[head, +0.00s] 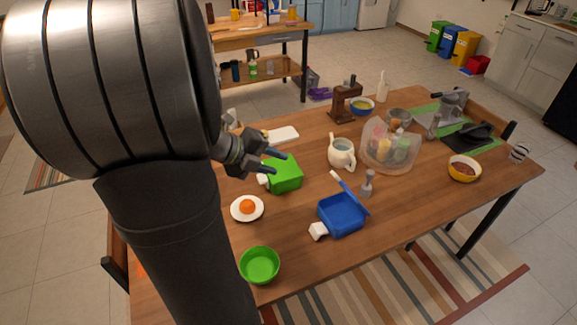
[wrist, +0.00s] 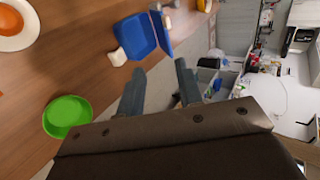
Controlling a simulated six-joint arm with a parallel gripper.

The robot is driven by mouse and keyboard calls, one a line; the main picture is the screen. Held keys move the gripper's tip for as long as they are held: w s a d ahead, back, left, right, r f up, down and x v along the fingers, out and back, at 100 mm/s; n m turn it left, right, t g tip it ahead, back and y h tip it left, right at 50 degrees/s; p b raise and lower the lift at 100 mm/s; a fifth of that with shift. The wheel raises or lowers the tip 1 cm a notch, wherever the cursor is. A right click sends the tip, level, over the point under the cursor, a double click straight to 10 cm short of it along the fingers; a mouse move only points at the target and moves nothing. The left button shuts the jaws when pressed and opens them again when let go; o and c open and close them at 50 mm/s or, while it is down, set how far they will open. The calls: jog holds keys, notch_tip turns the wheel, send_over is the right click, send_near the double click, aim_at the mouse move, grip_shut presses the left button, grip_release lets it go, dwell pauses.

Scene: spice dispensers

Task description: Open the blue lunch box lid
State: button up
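The blue lunch box (head: 340,221) stands on the wooden table, right of my gripper in the head view. Its blue lid (head: 352,194) stands raised and tilted along the box's far right side, so the inside shows. A white clasp (head: 318,231) is at its front left corner. The box (wrist: 133,38) and the raised lid (wrist: 161,35) also show at the top of the wrist view, beyond my fingertips. My gripper (head: 283,161) is open and empty, with its fingers apart in the wrist view (wrist: 158,77). It touches neither the box nor the lid.
A closed green lunch box (head: 285,175) is close to my gripper in the head view. A plate with an orange item (head: 247,208) and a green bowl (head: 260,265) are at the front left. A teapot (head: 342,153), a clear container (head: 390,150) and a shaker (head: 367,185) stand behind the blue box.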

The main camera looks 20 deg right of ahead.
jog(key=shift+v, duration=0.8)
jog(key=shift+f, duration=0.1)
jog(key=c, duration=0.5)
jog(key=shift+d+f+m, duration=0.1)
jog(key=shift+f+m, duration=0.1)
jog(key=shift+m, duration=0.1)
grip_shut()
notch_tip(320, 180, down, 13)
jog(key=d+m+h, duration=0.3)
jog(key=m+h, duration=0.2)
jog(key=m, duration=1.2)
jog(key=r+x, duration=0.2)
jog(key=x, duration=1)
jog(key=shift+d+r, duration=0.25)
jog(key=shift+d, duration=0.35)
